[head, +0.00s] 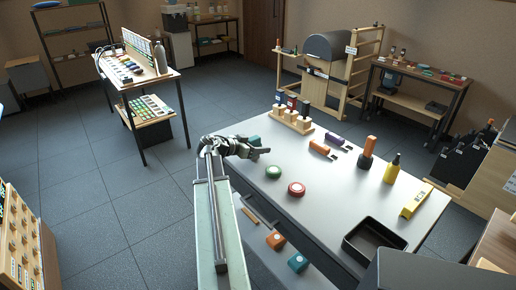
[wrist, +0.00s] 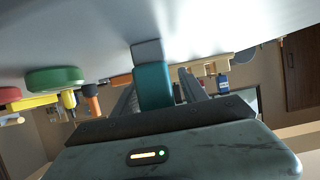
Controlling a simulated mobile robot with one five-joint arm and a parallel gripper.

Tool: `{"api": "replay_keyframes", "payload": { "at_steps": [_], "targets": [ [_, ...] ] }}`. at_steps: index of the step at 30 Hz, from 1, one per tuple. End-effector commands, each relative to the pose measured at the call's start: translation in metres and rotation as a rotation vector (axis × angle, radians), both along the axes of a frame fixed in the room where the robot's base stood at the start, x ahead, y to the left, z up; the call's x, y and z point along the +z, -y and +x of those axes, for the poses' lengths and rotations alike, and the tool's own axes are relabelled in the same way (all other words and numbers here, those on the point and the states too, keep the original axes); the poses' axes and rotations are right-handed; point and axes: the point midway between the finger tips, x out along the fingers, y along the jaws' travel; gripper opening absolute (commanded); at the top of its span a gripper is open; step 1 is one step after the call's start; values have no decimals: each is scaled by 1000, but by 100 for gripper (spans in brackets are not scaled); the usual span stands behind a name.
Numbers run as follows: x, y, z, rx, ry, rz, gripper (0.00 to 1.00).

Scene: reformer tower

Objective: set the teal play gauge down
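The teal play gauge (wrist: 153,86) is a teal block with a grey end. In the wrist view it stands between the two fingers of my gripper (wrist: 157,88), which look closed around it. Its grey end points to the pale tabletop, which shows at the top of that view. Whether it touches the surface is hard to tell. In the head view my gripper (head: 258,153) is low over the left edge of the white table (head: 330,190), and a bit of the teal gauge (head: 253,140) shows just behind it.
A green disc (head: 273,172) and a red disc (head: 296,188) lie right of my gripper. A wooden rack (head: 291,121) stands behind. Orange, purple and yellow items and a black tray (head: 374,240) are farther right. The tabletop around the discs is clear.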

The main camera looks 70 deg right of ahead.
Motion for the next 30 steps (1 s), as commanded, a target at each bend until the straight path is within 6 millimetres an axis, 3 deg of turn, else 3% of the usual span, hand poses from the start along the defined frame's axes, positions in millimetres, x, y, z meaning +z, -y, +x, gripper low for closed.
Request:
{"api": "replay_keyframes", "payload": {
  "at_steps": [8, 21, 30],
  "targets": [
    [6, 0, 1, 1, 0, 0, 51],
    [45, -76, 49, 4, -1, -1, 51],
    [50, -94, 61, 1, 0, 0, 51]
  ]
}}
